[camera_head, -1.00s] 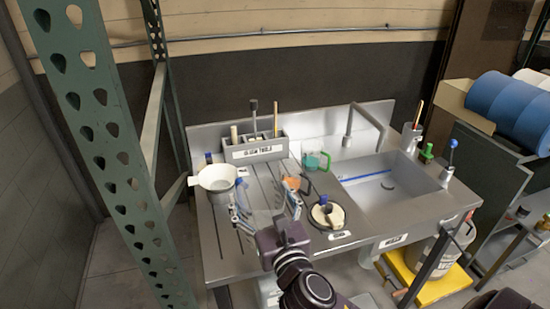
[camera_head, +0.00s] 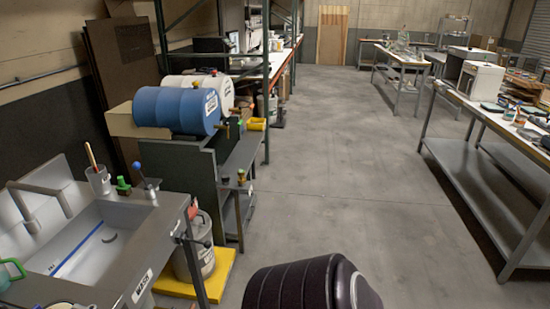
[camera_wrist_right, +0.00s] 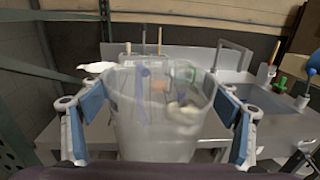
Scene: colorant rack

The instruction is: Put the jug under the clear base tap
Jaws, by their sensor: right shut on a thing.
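A translucent, nearly clear jug (camera_wrist_right: 155,128) fills the middle of the right wrist view, upright, with the bench showing through it. My right gripper (camera_wrist_right: 162,102) is shut on it, with blue-padded fingers on both sides. In the head view a blue drum (camera_head: 175,108) and a white drum (camera_head: 204,86) lie on a dark rack. A brass tap (camera_head: 222,127) shows at the blue drum's front end. The drum labels are too small to read, so I cannot tell which tap is for clear base. My left gripper and the jug are outside the head view.
A sink bench (camera_head: 148,243) stands at the lower left. A grey bucket (camera_head: 194,252) sits on a yellow platform (camera_head: 218,277) beside it. The rack's lower shelf (camera_head: 243,160) juts toward the aisle. The concrete floor (camera_head: 340,180) is open up to the right-hand table (camera_head: 480,165).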

